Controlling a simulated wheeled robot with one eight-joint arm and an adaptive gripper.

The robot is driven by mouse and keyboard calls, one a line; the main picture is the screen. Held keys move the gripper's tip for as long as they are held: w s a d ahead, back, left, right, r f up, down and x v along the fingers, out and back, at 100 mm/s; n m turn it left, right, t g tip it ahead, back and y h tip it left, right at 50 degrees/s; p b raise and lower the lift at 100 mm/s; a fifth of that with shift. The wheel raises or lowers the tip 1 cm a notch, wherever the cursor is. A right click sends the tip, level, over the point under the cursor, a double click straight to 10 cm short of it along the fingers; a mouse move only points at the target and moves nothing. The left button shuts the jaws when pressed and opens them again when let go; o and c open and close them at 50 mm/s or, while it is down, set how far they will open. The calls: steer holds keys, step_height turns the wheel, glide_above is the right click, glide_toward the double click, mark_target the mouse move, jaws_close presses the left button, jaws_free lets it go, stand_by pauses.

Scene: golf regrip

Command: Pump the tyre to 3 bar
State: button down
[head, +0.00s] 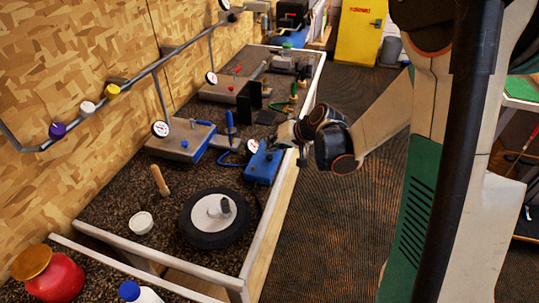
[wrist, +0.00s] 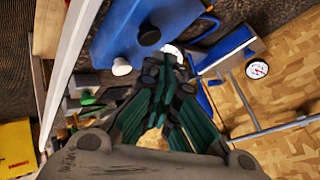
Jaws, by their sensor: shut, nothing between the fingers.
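The tyre (head: 215,218), black with a pale hub, lies flat on the bench in the head view. A blue box (head: 262,167) with a round white gauge (head: 253,146) sits behind it, near the bench's right edge. The gauge reading is too small to tell. My gripper (head: 299,133) is at the right of this gauge, above the bench edge. In the wrist view, my gripper's dark green fingers (wrist: 172,58) are shut and empty, close to a blue box (wrist: 118,35) with a black knob and a white knob (wrist: 121,66). I cannot tell whether they touch it.
A wooden handle (head: 160,181) and a white tub (head: 141,223) stand beside the tyre. Another blue-trimmed unit (head: 181,140) with a gauge (head: 160,129) is at the left. A pipe with coloured knobs (head: 112,89) runs along the wall. The floor (head: 335,215) right of the bench is clear.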

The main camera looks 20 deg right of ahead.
mark_target(272, 156)
steer(key=shift+r+p, duration=1.65)
steer(key=shift+r, duration=0.8)
steer(key=s+a+r+n+h+b, duration=0.1)
steer(key=s+r, duration=0.3)
steer(key=s, duration=0.2)
steer(key=s+a+r+h, duration=0.1)
steer(key=s+r, duration=0.3)
steer(key=s, duration=0.2)
steer(key=s+d+n+h+b, duration=0.1)
steer(key=s+h, duration=0.1)
steer(key=s, duration=1.3)
steer(key=shift+s+r+n+g+h+b, duration=0.3)
steer(key=shift+s+r+h+b, duration=0.05)
steer(key=shift+h+b, duration=0.05)
steer(key=shift+w, duration=0.1)
